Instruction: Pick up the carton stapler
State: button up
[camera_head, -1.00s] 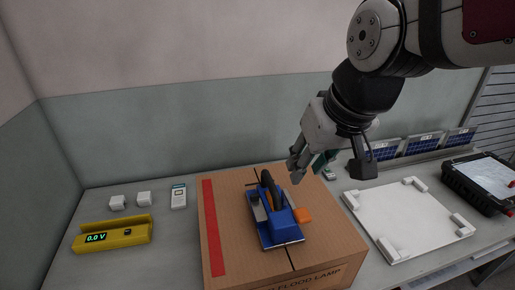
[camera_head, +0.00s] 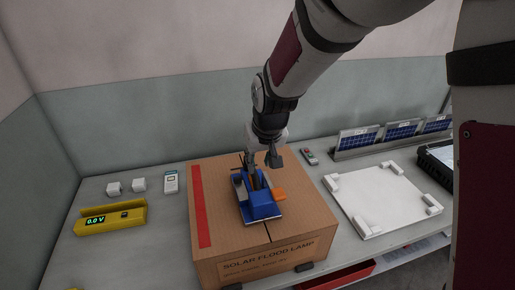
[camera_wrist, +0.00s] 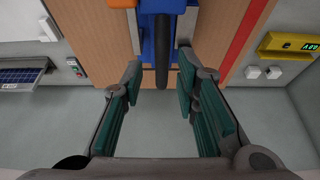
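The blue carton stapler (camera_head: 262,204) sits on top of a closed cardboard box (camera_head: 290,216) marked "SOLAR FLOOD LAMP". It has a dark upright handle and an orange part (camera_head: 279,195) at its right side. My gripper (camera_head: 264,166) is over the back part of the stapler, and it hides some of the handle. In the wrist view my gripper (camera_wrist: 160,77) is open, with its two fingers spread to either side of the stapler's dark handle (camera_wrist: 161,62). The fingers appear apart from the handle. The blue body also shows in the wrist view (camera_wrist: 151,35).
A yellow meter (camera_head: 110,218), small white blocks (camera_head: 139,184) and a white handheld device (camera_head: 171,182) lie left of the box. A white fixture plate (camera_head: 375,205) lies to the right, with solar panels (camera_head: 402,132) behind it. A red bin (camera_head: 340,276) is below the table edge.

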aim_at(254, 175)
jog(key=x, duration=0.9)
jog(key=shift+w+a+f, duration=0.25)
jog(key=shift+f, duration=0.05)
grip_shut()
jog(key=shift+w+r, duration=0.1)
